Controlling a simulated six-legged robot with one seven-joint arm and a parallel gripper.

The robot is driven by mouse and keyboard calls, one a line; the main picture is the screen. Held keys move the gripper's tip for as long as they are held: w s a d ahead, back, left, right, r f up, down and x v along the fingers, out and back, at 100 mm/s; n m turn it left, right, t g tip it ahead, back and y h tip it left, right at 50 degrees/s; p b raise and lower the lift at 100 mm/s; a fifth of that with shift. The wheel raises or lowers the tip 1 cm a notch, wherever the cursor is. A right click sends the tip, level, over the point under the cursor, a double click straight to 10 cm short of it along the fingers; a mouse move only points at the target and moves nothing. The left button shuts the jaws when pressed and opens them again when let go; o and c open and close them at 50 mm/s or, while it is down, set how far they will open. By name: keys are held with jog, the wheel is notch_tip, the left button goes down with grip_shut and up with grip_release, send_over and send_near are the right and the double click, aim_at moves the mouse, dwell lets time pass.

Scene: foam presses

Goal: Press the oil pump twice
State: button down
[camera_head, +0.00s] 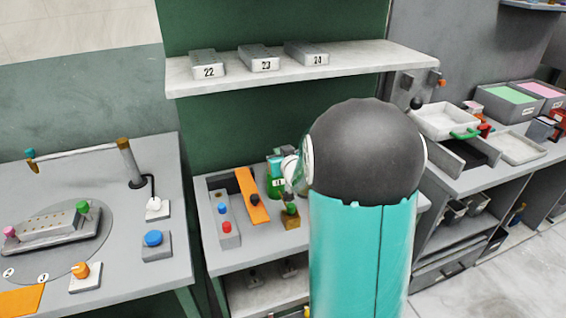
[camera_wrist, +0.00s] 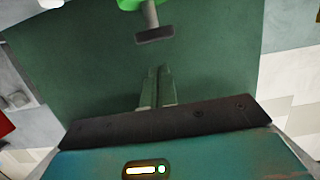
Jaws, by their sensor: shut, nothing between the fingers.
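What looks like the oil pump (camera_head: 276,182) is a green can-like body on the grey bench, left of my arm in the head view. My arm's wrist covers part of it. In the wrist view, a green round part (camera_wrist: 138,4) with a grey stem and a dark flat bar (camera_wrist: 155,36) shows at the top edge; I cannot tell for sure that it is the pump. My gripper (camera_wrist: 158,72) is shut and empty, with its fingers together just below that bar in the picture. They appear apart from it. In the head view my fingers are hidden.
A button box (camera_head: 228,222), an orange plate (camera_head: 251,194) with a dark knob and a brass block with a green top (camera_head: 291,216) crowd the bench. A shelf (camera_head: 350,62) with numbered blocks hangs above. Drawers and trays (camera_head: 443,121) stand at right.

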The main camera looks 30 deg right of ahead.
jog(key=v, duration=0.9)
jog(key=shift+s+a, duration=0.15)
jog(key=shift+s, duration=0.1)
jog(key=shift+s, duration=0.1)
jog(key=shift+a, duration=0.1)
dwell(0.5)
jog(key=s+a+r+n+g+y, duration=0.1)
jog(key=s+a+g, duration=0.3)
jog(key=s+a, duration=0.6)
jog(key=s+a+r+n+g+y, duration=0.1)
jog(key=s+a+g, duration=0.4)
jog(key=s+a, duration=0.5)
jog(key=a+r+y, duration=0.1)
jog(key=a+r, duration=0.1)
jog(key=a, duration=0.1)
jog(key=shift+s+a+n+y, duration=0.15)
jog(key=shift+a+n+y, duration=0.15)
jog(key=shift+a+n, duration=0.1)
